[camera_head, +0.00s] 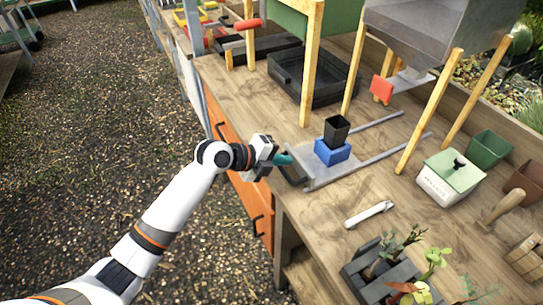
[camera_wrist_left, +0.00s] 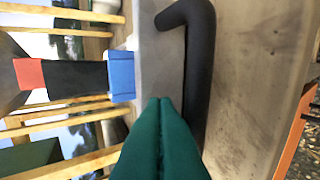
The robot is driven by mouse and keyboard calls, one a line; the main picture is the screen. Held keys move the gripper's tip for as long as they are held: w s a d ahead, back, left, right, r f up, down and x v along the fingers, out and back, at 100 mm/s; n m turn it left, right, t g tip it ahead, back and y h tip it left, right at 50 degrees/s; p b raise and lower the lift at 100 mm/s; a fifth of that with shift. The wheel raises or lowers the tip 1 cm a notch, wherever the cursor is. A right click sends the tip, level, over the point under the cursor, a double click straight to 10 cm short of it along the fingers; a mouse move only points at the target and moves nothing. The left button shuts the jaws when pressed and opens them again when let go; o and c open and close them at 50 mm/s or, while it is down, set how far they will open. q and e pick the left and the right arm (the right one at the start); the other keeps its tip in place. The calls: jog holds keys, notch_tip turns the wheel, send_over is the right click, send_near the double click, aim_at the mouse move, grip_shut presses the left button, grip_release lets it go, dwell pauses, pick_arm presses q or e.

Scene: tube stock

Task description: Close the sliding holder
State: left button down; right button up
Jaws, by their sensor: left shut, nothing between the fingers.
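The sliding holder is a grey tray (camera_head: 318,181) on two long rails (camera_head: 380,156), pulled out toward the bench's front edge. A blue block (camera_head: 332,152) sits on it with a black square pot (camera_head: 336,129) upright on top. A dark bar handle (camera_head: 291,176) runs along the front; it also shows in the left wrist view (camera_wrist_left: 199,75). My left gripper (camera_head: 288,160) has teal fingers, shut and empty, at the handle. In the left wrist view the fingertips (camera_wrist_left: 164,103) lie beside the handle over the grey front; whether they touch is unclear. My right gripper is out of view.
A grey hopper (camera_head: 425,32) stands above the rails' far end, with a red lever (camera_head: 382,88) and wooden posts around. A black tray (camera_head: 310,80) lies behind. A white-handled tool (camera_head: 369,214), a pellet box (camera_head: 450,178) and a plant crate (camera_head: 375,270) are on the right.

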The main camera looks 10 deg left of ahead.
pick_arm(q)
jog(key=shift+w+d+f, duration=0.1)
jog(key=shift+d, duration=0.05)
dwell(0.3)
